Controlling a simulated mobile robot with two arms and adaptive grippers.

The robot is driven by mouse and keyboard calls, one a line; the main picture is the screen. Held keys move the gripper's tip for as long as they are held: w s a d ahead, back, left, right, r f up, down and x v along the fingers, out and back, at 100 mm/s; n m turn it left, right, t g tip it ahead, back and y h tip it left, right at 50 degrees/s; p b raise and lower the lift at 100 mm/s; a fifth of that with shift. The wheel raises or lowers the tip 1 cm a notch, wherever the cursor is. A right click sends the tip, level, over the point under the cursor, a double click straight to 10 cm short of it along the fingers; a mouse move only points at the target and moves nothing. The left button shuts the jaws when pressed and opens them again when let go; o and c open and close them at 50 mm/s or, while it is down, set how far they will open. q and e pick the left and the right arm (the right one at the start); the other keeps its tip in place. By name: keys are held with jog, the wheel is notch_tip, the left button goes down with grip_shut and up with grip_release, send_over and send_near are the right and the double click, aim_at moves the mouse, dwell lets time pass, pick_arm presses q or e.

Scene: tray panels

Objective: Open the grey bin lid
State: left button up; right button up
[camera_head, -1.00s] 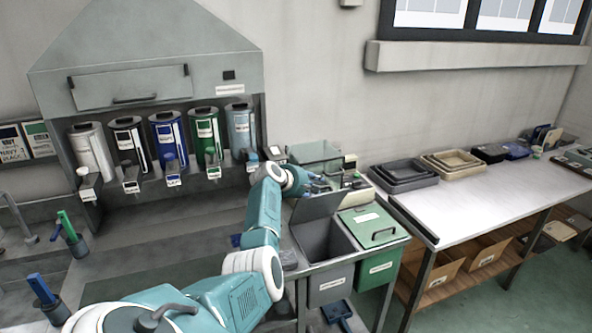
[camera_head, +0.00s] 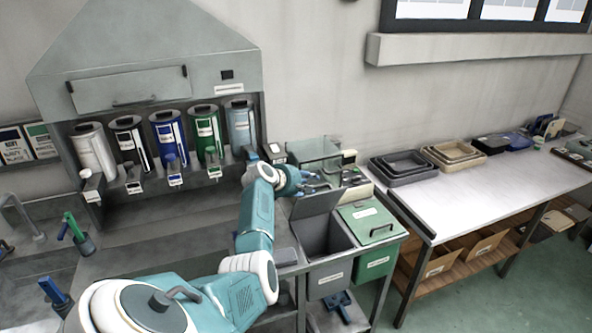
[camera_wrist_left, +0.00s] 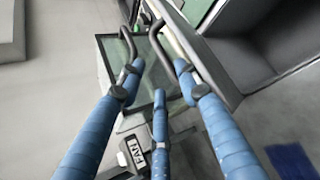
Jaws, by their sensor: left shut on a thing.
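The grey bin (camera_head: 328,284) stands under the counter, left of the green bin. Its grey lid (camera_head: 316,203) is raised and tilted up at the back, so the dark inside of the bin shows. My left gripper (camera_head: 318,187) is at the upper edge of the raised lid, shut on its handle; the exact contact is small in the head view. In the left wrist view, the blue fingers (camera_wrist_left: 156,82) reach toward the dark handle (camera_wrist_left: 178,48), with the grey lid's edge to the right. My right gripper is not in view.
The green bin (camera_head: 375,262) has its lid (camera_head: 368,222) closed, with a dark handle. A glass-sided box (camera_head: 315,152) stands close behind the gripper. Stacked trays (camera_head: 405,168) sit on the white table (camera_head: 470,195) at right. Coloured dispensers (camera_head: 166,140) line the left wall.

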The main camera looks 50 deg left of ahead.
pick_arm(q)
jog(key=a+r+v, duration=0.1)
jog(key=a+v, duration=0.1)
jog(key=v, duration=1.8)
jog(key=shift+a+p, duration=0.25)
jog(key=shift+p, duration=0.05)
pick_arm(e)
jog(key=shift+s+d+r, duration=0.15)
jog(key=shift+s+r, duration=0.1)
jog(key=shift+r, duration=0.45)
pick_arm(q)
jog(key=shift+w, duration=0.1)
